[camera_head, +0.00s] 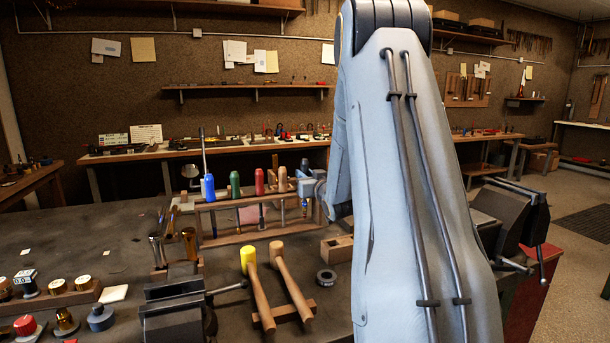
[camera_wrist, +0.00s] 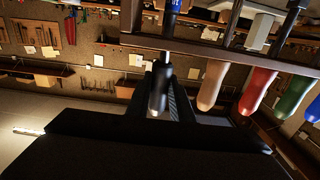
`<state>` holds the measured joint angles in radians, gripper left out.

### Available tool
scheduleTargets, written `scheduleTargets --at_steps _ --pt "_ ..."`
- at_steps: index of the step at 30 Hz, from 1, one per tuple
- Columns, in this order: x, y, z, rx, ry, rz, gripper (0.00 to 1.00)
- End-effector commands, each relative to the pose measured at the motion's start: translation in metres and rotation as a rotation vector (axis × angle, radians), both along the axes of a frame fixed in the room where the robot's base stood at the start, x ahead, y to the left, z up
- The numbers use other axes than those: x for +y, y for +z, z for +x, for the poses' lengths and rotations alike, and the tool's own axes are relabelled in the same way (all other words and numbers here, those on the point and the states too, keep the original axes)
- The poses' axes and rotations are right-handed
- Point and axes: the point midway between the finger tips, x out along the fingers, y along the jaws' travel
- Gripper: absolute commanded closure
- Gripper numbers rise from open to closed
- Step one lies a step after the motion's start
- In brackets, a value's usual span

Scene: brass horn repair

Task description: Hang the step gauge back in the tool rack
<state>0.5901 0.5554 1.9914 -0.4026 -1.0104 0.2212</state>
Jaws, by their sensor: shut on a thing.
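The tool rack (camera_head: 240,198) is a wooden frame on the bench, with its top bar (camera_wrist: 225,53) across the upper part of the wrist view. My gripper (camera_head: 306,188) is at the rack's right end, mostly hidden by my arm. In the wrist view my gripper (camera_wrist: 162,88) is shut on the dark, grey-ended top of a slim tool, apparently the step gauge (camera_wrist: 158,92). A blue part (camera_wrist: 174,8) of it shows on the other side of the bar. Whether it is seated in a slot or in front of the bar I cannot tell.
Blue (camera_head: 208,188), green (camera_head: 235,184), red (camera_head: 259,182) and pale wooden (camera_head: 283,180) handles stand in the rack, the pale one closest to my gripper. Two mallets (camera_head: 262,285), a ring (camera_head: 326,279) and a vise (camera_head: 175,312) are in front.

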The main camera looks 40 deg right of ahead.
Motion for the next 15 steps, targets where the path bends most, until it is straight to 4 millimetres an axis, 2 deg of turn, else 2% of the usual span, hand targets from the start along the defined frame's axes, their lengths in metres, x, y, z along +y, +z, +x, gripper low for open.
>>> scheduleTargets --at_steps 15 --pt "0.0 -0.02 0.0 0.0 0.0 0.0 1.0"
